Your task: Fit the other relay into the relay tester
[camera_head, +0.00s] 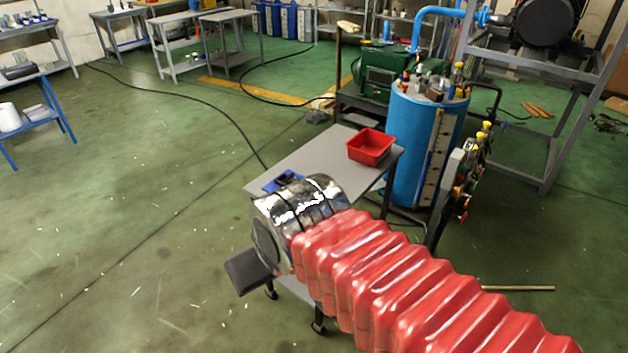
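A small grey table (325,155) stands in the middle. A blue flat item (271,186) with dark parts on it lies at the table's left end, partly behind my chrome wrist; it may be the relay tester, but I cannot tell for sure. I cannot make out any relay. An open red bin (372,146) stands at the table's far right end; its visible inside looks empty. My arm reaches in from the lower right, in front of the table. A dark block at its end, seemingly part of my gripper (250,271), shows left of the table; its fingertips cannot be made out.
A blue cylindrical tank (410,150) with bottles on top stands right of the table, beside valves (466,185) and a grey metal frame (565,130). A black cable (205,107) crosses the floor. Workbenches (205,35) stand at the back.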

